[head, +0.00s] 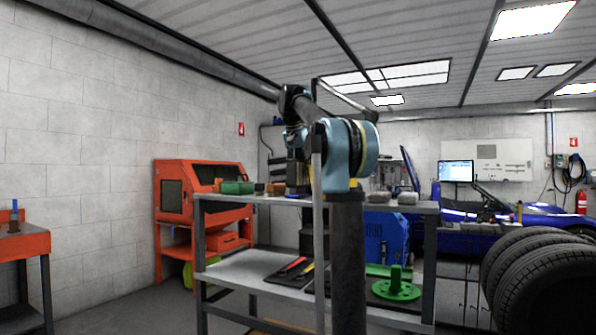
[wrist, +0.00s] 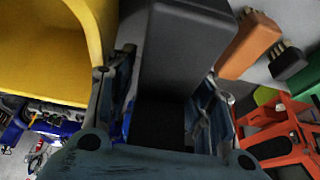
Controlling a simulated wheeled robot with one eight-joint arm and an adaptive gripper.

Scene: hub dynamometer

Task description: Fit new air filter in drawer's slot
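In the wrist view, a dark grey block (wrist: 183,50) with a black textured lower part stands between the two fingers of my gripper (wrist: 165,112). The fingers lie close along both its sides; whether they press on it I cannot tell. In the head view, my gripper (head: 297,176) points down at the top shelf of the grey trolley (head: 232,202), and the block there is too small and dark to make out. I cannot tell for sure whether this block is the air filter. I cannot identify a drawer or its slot in either view.
A yellow curved object (wrist: 45,50) is close on the left in the wrist view. An orange block (wrist: 248,45) and a black pegged block (wrist: 287,62) lie to the right. A green block (head: 237,187) and grey lumps (head: 406,198) stand on the top shelf. Tyres (head: 540,280) stand right.

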